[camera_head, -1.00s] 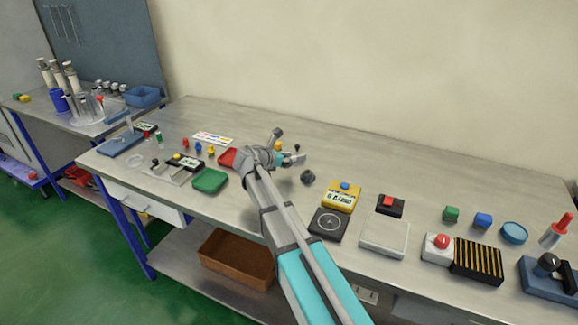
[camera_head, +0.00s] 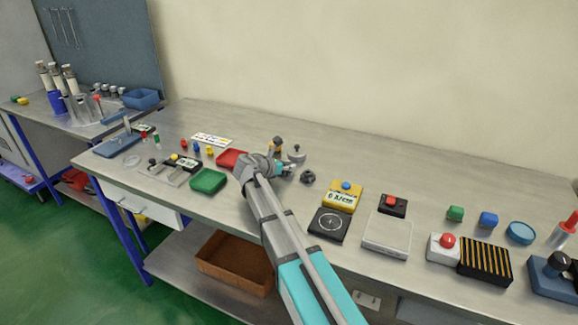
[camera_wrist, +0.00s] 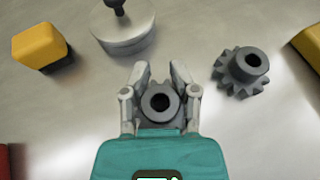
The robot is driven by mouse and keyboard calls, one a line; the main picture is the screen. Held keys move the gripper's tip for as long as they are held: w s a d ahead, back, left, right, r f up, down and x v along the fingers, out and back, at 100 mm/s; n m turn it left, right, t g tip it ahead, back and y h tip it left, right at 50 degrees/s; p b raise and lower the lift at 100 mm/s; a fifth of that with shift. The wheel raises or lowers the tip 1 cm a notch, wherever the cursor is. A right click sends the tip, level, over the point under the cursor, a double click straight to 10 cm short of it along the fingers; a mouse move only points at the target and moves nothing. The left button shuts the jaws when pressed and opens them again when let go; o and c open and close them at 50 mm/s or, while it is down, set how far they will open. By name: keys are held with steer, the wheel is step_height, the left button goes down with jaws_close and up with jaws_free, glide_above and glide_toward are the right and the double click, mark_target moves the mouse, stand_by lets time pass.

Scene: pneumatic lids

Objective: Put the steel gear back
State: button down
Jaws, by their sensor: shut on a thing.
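My gripper (camera_wrist: 160,98) is shut on a grey toothed gear (camera_wrist: 146,113) with a dark round bore. The gear sits between the two fingertips in the wrist view. A second dark grey gear (camera_wrist: 232,75) lies on the table to the right, apart from the gripper. It also shows in the head view (camera_head: 308,178). The two gears look alike in colour, so I cannot tell by sight which is steel. In the head view my gripper (camera_head: 284,170) is low over the table, left of the loose gear, and its held gear is hidden or too small to see.
A grey round weight with a knob (camera_wrist: 125,38) and a yellow block (camera_wrist: 38,48) stand beyond the gripper. A red tray (camera_head: 230,158) and a green tray (camera_head: 208,181) are to the left. A yellow box (camera_head: 342,197) is to the right. The back of the table is clear.

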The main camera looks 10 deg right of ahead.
steer(key=shift+c, duration=1.9)
jaws_free()
steer(key=shift+r, duration=0.1)
steer(key=shift+s+a+r+p, duration=0.25)
steer(key=shift+s+a+p, duration=0.05)
steer(key=shift+a+p, duration=0.15)
steer(key=p+v, duration=0.3)
steer(key=v, duration=0.6)
steer(key=shift+p+v, duration=0.45)
steer(key=shift+v, duration=0.5)
steer(key=shift+f, duration=0.1)
